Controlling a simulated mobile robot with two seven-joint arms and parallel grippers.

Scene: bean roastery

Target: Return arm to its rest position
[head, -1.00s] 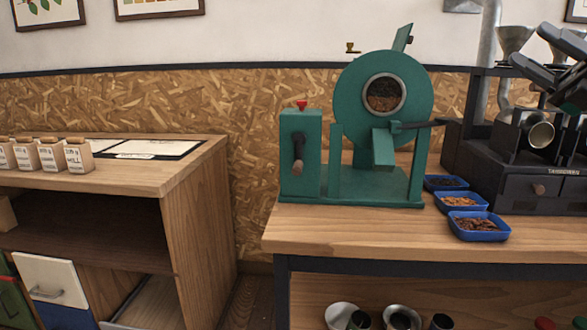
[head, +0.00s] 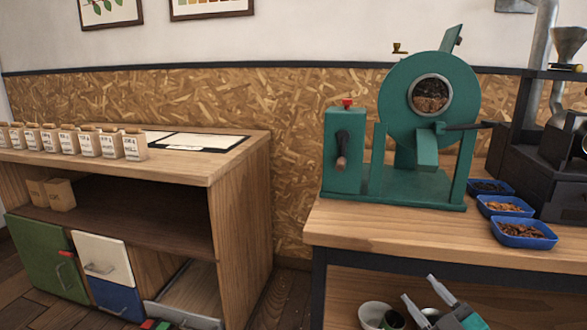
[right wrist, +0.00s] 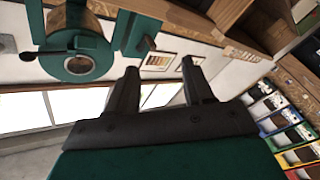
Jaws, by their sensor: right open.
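My right gripper (head: 424,300) shows at the bottom of the head view, in front of the lower shelf of the roaster bench. Its two fingers are apart with nothing between them. In the right wrist view the fingers (right wrist: 158,82) are also spread and empty, pointing toward the wall in a tilted picture. The rest of my right arm is out of the head view. My left gripper is not in view.
A green roaster (head: 429,130) stands on the wooden bench (head: 390,233), with blue trays (head: 523,235) of beans and a dark machine (head: 547,160) to its right. A cabinet (head: 238,215) with labelled bags (head: 90,143) stands left.

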